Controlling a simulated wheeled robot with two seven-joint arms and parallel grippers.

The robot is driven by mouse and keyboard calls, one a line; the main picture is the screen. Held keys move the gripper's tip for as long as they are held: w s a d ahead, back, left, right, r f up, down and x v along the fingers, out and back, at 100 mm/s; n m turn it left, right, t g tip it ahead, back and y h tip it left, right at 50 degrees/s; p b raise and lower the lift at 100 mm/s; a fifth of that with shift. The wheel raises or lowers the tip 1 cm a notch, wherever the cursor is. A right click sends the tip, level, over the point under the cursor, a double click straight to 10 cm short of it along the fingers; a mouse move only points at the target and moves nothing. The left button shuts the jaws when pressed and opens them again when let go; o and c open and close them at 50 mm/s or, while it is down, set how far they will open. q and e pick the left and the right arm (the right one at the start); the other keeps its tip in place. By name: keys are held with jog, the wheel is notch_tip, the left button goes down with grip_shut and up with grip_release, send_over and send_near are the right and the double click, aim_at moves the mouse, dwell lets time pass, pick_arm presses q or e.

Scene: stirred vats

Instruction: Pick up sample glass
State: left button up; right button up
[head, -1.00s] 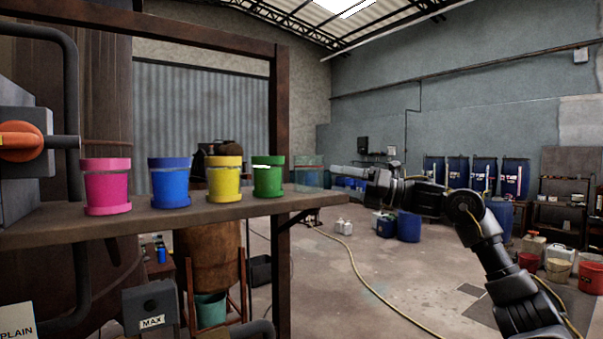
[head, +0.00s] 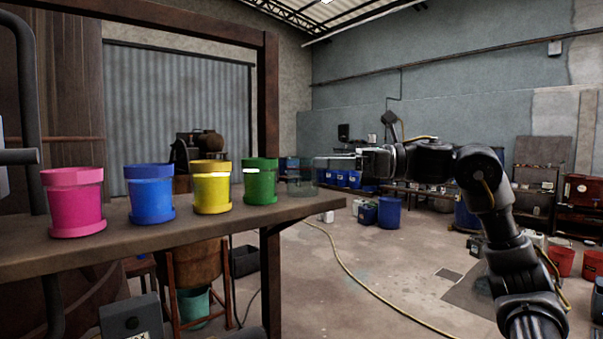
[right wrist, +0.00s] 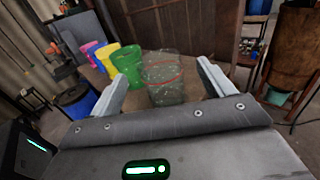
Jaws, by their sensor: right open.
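The sample glass (head: 302,182) is a clear, see-through cup at the right end of the wooden shelf (head: 150,236). In the right wrist view the glass (right wrist: 165,82) stands upright, with a red line around it, between my spread fingers. My right gripper (head: 334,163) is open and comes in from the right in the head view, its pale fingers at about the height of the glass rim. In the right wrist view the gripper (right wrist: 163,72) shows a gap on both sides of the glass.
A green cup (head: 260,182) stands close to the left of the glass. Yellow (head: 212,188), blue (head: 150,195) and pink (head: 76,203) cups continue the row. A dark upright post (head: 268,100) rises behind the shelf. The room to the right of the shelf end is open floor.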

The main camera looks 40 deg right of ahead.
aim_at(303, 161)
jog(key=shift+w+a+r+p, duration=0.1)
jog(key=shift+w+a+p, duration=0.1)
jog(key=shift+a+p, duration=0.15)
jog(key=p+x, duration=0.1)
jog(key=x, duration=0.2)
jog(key=shift+w+a+p, duration=0.15)
jog(key=shift+w+p, duration=0.15)
jog(key=shift+w+a, duration=0.25)
jog(key=shift+a, duration=0.05)
pick_arm(q)
jog(key=shift+s+r, duration=0.2)
jog(key=shift+r, duration=0.4)
jog(key=shift+s+r, duration=0.15)
jog(key=shift+r, duration=0.45)
pick_arm(e)
jog(key=shift+s+d, duration=0.1)
jog(key=shift+s, duration=0.05)
jog(key=shift+c, duration=0.3)
jog(key=shift+c, duration=1.1)
pick_arm(q)
jog(key=shift+w, duration=0.15)
pick_arm(e)
jog(key=c, duration=1)
